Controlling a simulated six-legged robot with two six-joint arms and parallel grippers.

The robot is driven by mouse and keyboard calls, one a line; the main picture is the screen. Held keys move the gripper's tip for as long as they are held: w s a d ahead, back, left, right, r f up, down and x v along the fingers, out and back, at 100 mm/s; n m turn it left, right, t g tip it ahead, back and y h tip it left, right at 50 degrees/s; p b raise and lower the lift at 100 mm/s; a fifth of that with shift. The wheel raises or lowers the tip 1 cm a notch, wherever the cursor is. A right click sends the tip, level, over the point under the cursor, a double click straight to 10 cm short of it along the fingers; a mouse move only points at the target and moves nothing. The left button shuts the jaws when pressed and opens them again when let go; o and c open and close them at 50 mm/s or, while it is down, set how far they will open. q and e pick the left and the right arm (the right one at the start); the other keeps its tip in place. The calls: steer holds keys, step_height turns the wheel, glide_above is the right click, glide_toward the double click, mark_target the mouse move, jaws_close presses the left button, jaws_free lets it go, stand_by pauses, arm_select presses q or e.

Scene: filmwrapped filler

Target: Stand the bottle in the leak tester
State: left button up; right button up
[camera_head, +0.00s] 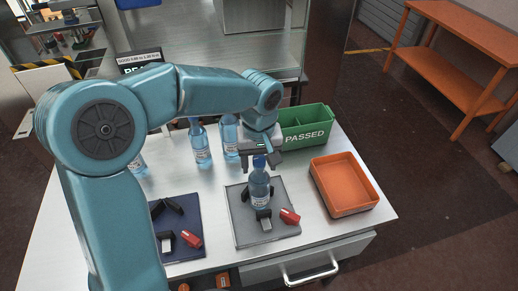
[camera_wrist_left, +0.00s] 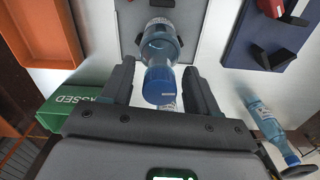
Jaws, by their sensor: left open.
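A clear blue bottle (camera_head: 260,190) with a blue cap and white label stands upright on a grey plate fixture (camera_head: 283,232), among small blocks and a red-handled clamp (camera_head: 290,216). A second fixture on a dark blue plate (camera_head: 182,210) is to its left, with no bottle on it. Which one is the leak tester is not labelled. My left gripper (camera_head: 262,158) is just above and behind the bottle. In the left wrist view the bottle's cap (camera_wrist_left: 159,86) lies between the open fingers (camera_wrist_left: 160,90), with gaps at both sides. My right gripper is not in view.
Several similar bottles (camera_head: 201,145) stand at the back left of the white table. A green PASSED bin (camera_head: 304,137) is behind the gripper, and an empty orange tray (camera_head: 348,208) is to the right. The table's front right corner is clear.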

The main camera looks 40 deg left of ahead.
arm_select(q)
step_height(320, 180, up, 12)
stand_by(0.3)
steer(key=shift+s+f, duration=0.1)
steer(key=shift+f, duration=0.05)
stand_by(0.4)
